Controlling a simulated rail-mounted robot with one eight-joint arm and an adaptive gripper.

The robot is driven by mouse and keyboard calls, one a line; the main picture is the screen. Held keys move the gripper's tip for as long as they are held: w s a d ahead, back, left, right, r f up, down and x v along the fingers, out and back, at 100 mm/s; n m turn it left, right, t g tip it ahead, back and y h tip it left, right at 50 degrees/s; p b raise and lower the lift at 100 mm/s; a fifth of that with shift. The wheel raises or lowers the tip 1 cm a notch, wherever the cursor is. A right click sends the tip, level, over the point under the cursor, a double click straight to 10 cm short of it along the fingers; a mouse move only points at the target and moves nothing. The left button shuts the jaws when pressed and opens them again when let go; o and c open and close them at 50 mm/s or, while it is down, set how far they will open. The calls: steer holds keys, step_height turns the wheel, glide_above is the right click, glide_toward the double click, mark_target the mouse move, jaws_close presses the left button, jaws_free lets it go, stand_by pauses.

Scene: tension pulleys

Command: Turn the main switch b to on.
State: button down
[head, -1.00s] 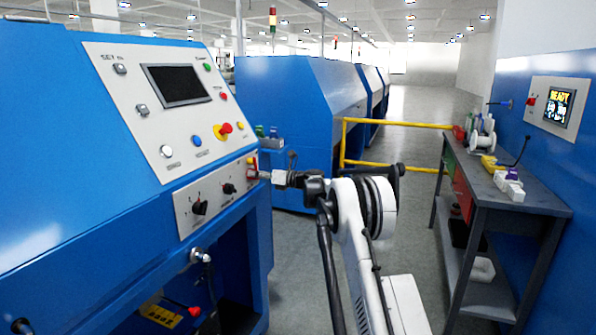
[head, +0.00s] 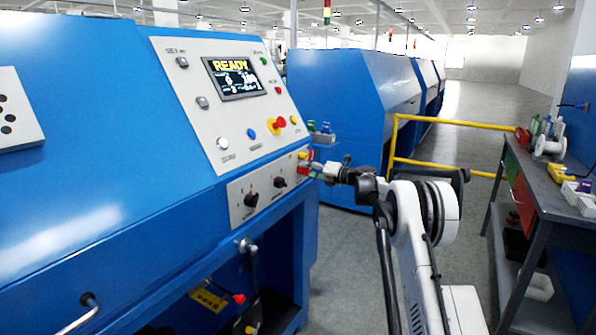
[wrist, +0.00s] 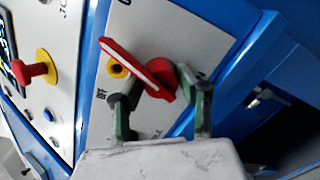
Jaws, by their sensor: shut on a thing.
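The main switch is a red rotary handle with a pale stripe (wrist: 140,70) on a yellow base (wrist: 117,68). It sits on the light panel at the machine's right end, where it also shows small in the head view (head: 302,169). In the wrist view the handle slants from upper left to lower right, between printed labels only partly legible. My gripper (wrist: 158,90) is closed around the handle, one finger on each side; it also shows in the head view (head: 318,171). The machine's display (head: 236,78) is lit and reads READY.
A red-and-yellow mushroom button (head: 276,125) and other buttons are on the panel above. Two black knobs (head: 251,199) are left of the switch. A yellow rail (head: 447,123) and a workbench (head: 535,185) stand to the right, with open floor between.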

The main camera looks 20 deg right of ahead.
stand_by(0.4)
steer(key=c, duration=1.2)
jaws_free()
steer(key=v, duration=1.2)
